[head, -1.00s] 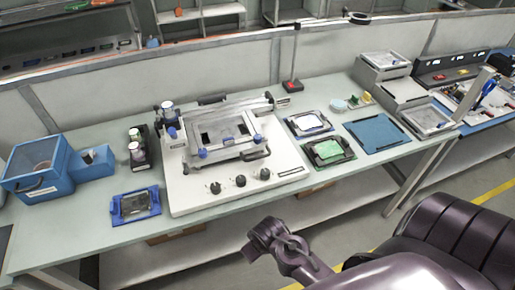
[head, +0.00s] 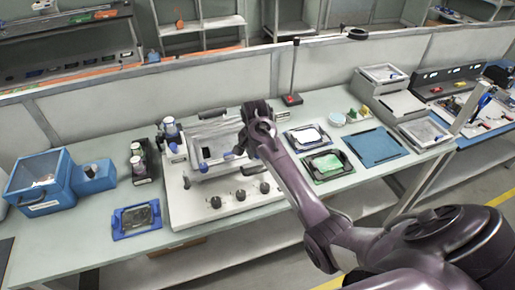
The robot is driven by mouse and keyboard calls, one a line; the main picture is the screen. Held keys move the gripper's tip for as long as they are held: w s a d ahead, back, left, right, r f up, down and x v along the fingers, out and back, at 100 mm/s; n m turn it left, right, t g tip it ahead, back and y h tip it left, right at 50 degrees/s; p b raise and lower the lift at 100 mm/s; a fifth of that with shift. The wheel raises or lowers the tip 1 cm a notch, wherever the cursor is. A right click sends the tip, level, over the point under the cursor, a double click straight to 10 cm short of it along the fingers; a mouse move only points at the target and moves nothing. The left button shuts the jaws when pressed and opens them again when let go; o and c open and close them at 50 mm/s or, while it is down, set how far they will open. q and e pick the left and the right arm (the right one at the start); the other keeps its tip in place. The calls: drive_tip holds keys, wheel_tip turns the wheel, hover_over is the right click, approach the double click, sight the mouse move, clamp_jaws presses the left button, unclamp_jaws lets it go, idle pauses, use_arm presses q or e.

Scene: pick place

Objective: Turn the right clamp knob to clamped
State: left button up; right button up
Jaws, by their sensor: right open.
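The white machine (head: 183,210) stands on the bench with a grey hinged frame (head: 212,170) on top. My left gripper is out of view.
A blue tray (head: 118,232) lies left of the machine, and a blue bin (head: 42,203) is farther left. A black tray with a green board (head: 326,167) and a blue mat (head: 377,147) lie to the right. A thin post (head: 295,65) stands behind.

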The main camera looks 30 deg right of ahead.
drive_tip(key=w+d+r+m, duration=0.2)
drive_tip(key=w+r, duration=0.1)
drive_tip(key=w+r+m+y, duration=0.1)
drive_tip(key=w+m, duration=0.1)
drive_tip(key=shift+d+r+g, duration=0.15)
drive_tip(key=shift+d+g, duration=0.15)
drive_tip(key=shift+d, duration=0.1)
drive_tip(key=shift+w+d+r+m, duration=0.1)
drive_tip(key=shift+w+r+m, duration=0.2)
drive_tip(key=shift+m, duration=0.2)
wheel_tip(320, 180, down, 6)
drive_tip(key=shift+f+p, duration=0.1)
drive_tip(key=shift+p, duration=0.75)
drive_tip(key=shift+f, duration=0.7)
drive_tip(key=c, duration=1)
